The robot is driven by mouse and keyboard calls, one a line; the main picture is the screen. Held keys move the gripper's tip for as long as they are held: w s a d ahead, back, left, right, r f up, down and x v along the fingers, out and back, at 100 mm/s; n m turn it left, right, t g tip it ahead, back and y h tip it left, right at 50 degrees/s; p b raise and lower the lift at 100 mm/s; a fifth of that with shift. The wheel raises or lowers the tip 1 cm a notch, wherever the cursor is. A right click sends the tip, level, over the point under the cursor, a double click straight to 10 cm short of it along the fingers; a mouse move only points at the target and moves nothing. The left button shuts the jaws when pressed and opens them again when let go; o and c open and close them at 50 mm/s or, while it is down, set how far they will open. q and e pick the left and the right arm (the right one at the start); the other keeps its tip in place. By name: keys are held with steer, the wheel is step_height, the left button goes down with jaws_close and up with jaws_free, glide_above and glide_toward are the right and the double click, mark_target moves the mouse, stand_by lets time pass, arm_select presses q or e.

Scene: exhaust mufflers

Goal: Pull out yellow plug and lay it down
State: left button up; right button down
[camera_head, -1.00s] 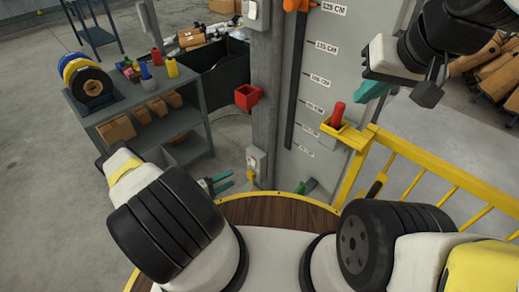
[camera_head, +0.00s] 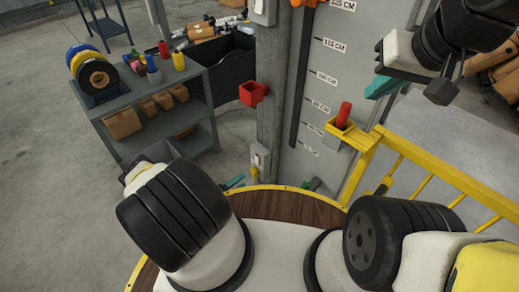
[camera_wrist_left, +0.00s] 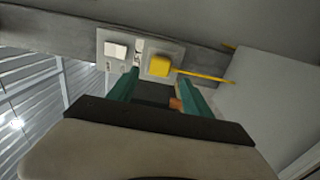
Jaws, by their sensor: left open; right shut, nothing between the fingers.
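The yellow plug (camera_wrist_left: 160,65) sits in an outlet plate on a grey post, with a yellow cord running right in the left wrist view. In the head view the plug (camera_head: 254,172) is small, at the lower post. My left gripper (camera_wrist_left: 158,80) is open; its teal fingers point at the plate, and the plug appears between and just beyond the tips. I cannot tell whether they touch it. In the head view my left gripper (camera_head: 233,182) is mostly hidden behind my arm. My right gripper (camera_head: 380,87) is shut and empty at the upper right.
A white switch (camera_wrist_left: 116,50) is left of the plug. A red bin (camera_head: 252,93) hangs on the post. A grey shelf (camera_head: 150,95) with spools and boxes stands left. A yellow railing (camera_head: 430,180) and a yellow holder with a red item (camera_head: 343,113) are right.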

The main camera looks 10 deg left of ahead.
mark_target(252, 174)
arm_select(q)
steer(key=shift+x, duration=3.55)
steer(key=shift+c, duration=0.2)
jaws_close()
steer(key=shift+v, duration=2.95)
